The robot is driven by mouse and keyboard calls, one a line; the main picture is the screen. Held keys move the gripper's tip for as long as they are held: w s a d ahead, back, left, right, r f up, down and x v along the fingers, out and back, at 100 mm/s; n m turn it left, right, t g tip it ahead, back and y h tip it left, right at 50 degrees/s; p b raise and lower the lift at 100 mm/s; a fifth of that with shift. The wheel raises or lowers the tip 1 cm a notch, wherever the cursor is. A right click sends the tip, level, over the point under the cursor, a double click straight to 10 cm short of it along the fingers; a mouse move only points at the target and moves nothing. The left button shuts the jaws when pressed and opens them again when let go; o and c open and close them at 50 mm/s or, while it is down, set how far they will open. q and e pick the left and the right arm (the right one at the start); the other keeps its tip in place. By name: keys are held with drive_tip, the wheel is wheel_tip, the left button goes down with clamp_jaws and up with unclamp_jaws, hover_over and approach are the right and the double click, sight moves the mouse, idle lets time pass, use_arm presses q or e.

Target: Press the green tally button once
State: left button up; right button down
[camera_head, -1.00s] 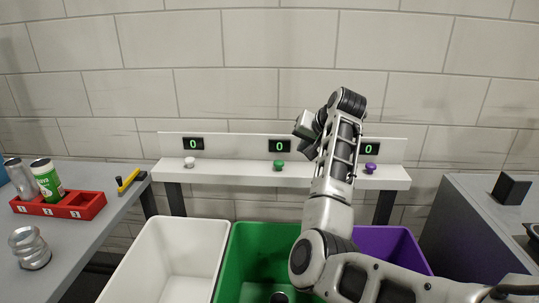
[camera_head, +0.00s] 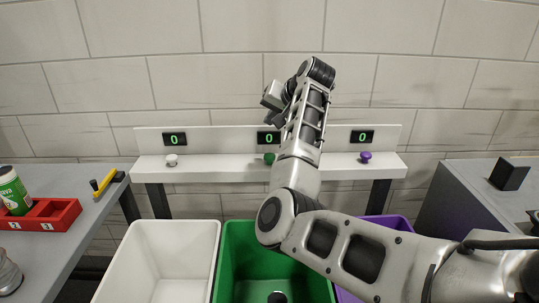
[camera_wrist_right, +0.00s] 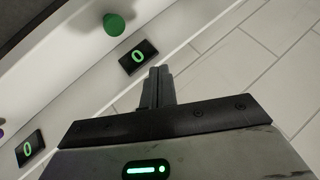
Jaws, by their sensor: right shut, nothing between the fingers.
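The green tally button (camera_head: 268,158) stands on the white shelf (camera_head: 220,172), below the middle black display (camera_head: 266,138), which reads 0. My right arm partly covers the display and stands just right of the button. My right gripper (camera_head: 270,97) is above the shelf, higher than the button in the picture. In the right wrist view the shut, empty fingers (camera_wrist_right: 158,88) are apart from the green button (camera_wrist_right: 115,24), with the zero display (camera_wrist_right: 138,57) between them. My left gripper is in neither view.
A white button (camera_head: 171,160) and a purple button (camera_head: 365,157) flank the green one, each below a display reading 0. White (camera_head: 155,235), green (camera_head: 228,240) and purple (camera_head: 395,222) bins stand below. A red rack (camera_head: 60,217) with a can is at left.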

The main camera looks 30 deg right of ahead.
sight(269, 154)
wheel_tip(269, 154, down, 7)
drive_tip(key=shift+f+b, duration=0.2)
drive_tip(key=shift+b, duration=0.25)
drive_tip(key=shift+f, duration=0.2)
idle(1.9)
drive_tip(key=shift+f, duration=0.2)
drive_tip(key=shift+f, duration=0.95)
idle(0.8)
idle(0.3)
drive_tip(key=shift+r+p, duration=0.5)
drive_tip(key=shift+r, duration=0.85)
drive_tip(key=shift+r, duration=2.55)
